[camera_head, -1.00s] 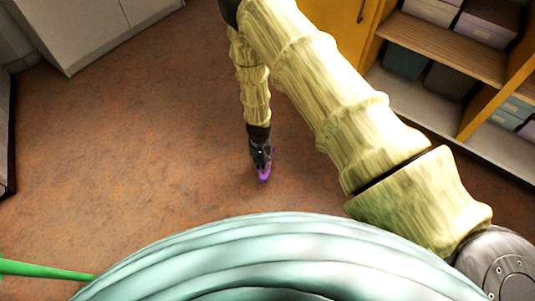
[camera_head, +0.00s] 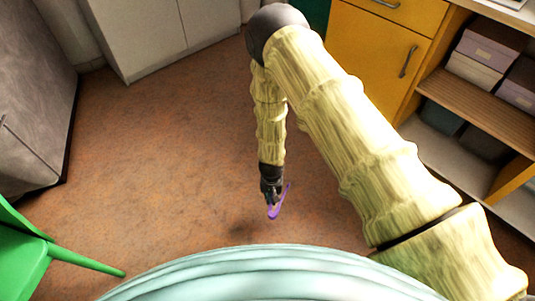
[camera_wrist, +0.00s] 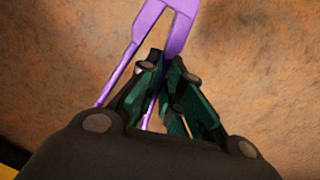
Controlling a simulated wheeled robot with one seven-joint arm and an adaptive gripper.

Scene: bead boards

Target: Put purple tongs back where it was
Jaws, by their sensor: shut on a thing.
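The purple tongs (camera_head: 284,203) hang from my gripper (camera_head: 270,192) above the brown floor, in the middle of the head view. In the wrist view the purple tongs (camera_wrist: 163,22) stick out beyond the fingertips, with their bend at the top. One of their legs runs down outside the fingers on the left, and the other runs between the fingers. My gripper (camera_wrist: 172,85) is shut on that leg. Its dark fingers hide part of the tongs.
A green chair (camera_head: 25,255) stands at the lower left. A grey cabinet (camera_head: 35,95) is on the left and a white cabinet (camera_head: 165,35) at the back. A yellow cupboard (camera_head: 375,50) and shelves with boxes (camera_head: 480,55) stand on the right. The floor (camera_head: 165,160) between is clear.

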